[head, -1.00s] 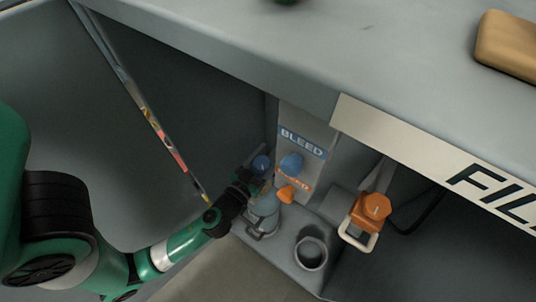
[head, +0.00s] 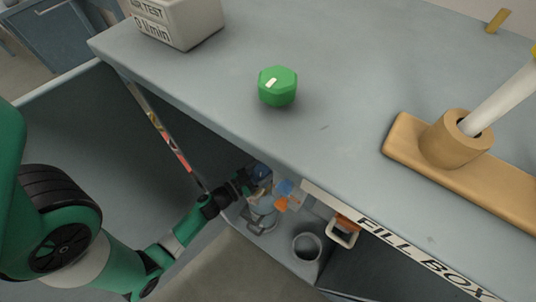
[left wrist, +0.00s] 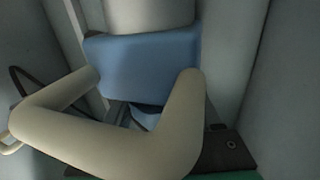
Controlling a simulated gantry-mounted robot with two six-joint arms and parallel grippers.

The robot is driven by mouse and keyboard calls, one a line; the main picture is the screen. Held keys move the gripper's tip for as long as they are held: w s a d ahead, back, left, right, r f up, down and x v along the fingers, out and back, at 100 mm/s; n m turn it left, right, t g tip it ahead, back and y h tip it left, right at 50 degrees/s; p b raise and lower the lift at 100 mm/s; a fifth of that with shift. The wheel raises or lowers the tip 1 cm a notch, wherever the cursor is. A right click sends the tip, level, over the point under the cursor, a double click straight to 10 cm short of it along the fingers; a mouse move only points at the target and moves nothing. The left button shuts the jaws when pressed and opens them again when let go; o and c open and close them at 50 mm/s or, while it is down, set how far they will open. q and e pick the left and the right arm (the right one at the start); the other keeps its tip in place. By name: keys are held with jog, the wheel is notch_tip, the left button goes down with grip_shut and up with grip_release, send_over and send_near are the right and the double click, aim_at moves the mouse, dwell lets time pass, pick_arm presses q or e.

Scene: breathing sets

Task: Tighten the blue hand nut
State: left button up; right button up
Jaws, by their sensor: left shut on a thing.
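The blue hand nut (head: 259,171) is in the recess under the worktop, at the upper end of a grey cylinder (head: 263,212). My left gripper (head: 252,181) reaches in from the left and is shut on it. In the left wrist view the blue nut (left wrist: 145,65) fills the upper middle, and pale bent bars (left wrist: 110,128) cross in front of it with their ends at its sides. The grip's contact points are partly hidden. My right gripper is in neither view.
A second blue knob (head: 284,187) and an orange part (head: 281,203) sit close to the right of the gripper. A grey cup (head: 307,248) stands on the shelf. The worktop edge overhangs the recess. A green knob (head: 277,87) and wooden holder (head: 455,139) are on top.

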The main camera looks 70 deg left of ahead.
pick_arm(q)
jog(key=shift+r+m+h+p, duration=0.4)
jog(key=shift+m+h+p, duration=0.25)
jog(key=shift+p, duration=0.3)
jog(key=shift+d+f+m+t+h+p, duration=0.25)
jog(key=shift+m+h+p, duration=0.25)
jog(key=shift+h, duration=0.55)
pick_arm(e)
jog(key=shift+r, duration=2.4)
pick_arm(q)
jog(key=shift+r, duration=0.1)
jog(key=o, duration=1.4)
jog(key=shift+d, duration=0.1)
jog(key=shift+c, duration=0.2)
